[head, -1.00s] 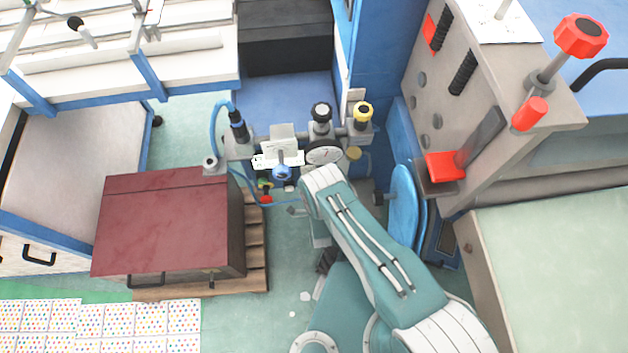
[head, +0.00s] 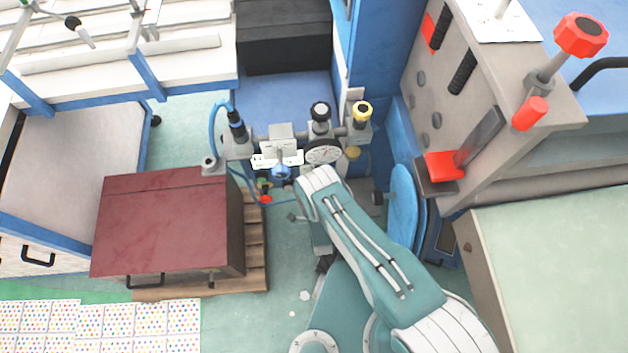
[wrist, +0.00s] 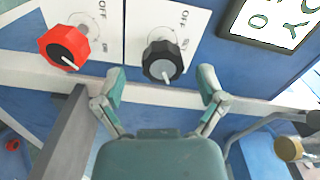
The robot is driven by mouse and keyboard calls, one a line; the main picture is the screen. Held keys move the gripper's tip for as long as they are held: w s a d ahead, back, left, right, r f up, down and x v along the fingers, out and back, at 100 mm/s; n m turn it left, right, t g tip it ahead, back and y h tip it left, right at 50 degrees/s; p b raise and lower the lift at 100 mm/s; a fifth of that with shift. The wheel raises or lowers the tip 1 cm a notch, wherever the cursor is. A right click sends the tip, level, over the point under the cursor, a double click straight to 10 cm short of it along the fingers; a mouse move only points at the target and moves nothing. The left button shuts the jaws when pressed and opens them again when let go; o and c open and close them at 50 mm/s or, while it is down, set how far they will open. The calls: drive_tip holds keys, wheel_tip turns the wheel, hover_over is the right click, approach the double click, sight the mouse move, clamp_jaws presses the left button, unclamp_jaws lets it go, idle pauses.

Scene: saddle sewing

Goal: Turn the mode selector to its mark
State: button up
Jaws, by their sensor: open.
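In the wrist view a black selector knob (wrist: 163,62) with a grey face and a pale pointer line sits on a white plate marked OFF. Its pointer aims down, slightly right. A red knob (wrist: 64,48) with a white pointer line is on a similar plate to its left. I cannot tell from the labels which is the mode selector. My gripper (wrist: 161,74) is open and empty, with one finger on each side below the black knob. I see no clear contact. In the head view my arm hides most of the gripper and these knobs.
A framed white sign (wrist: 272,20) is at the upper right of the wrist view, with a brass-coloured cylinder (wrist: 288,148) below it. In the head view a dark red box (head: 165,220) stands left of my arm. A grey machine with red knobs (head: 480,90) rises at right.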

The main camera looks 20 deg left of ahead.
drive_tip(key=v, duration=0.9)
drive_tip(key=shift+s, duration=0.15)
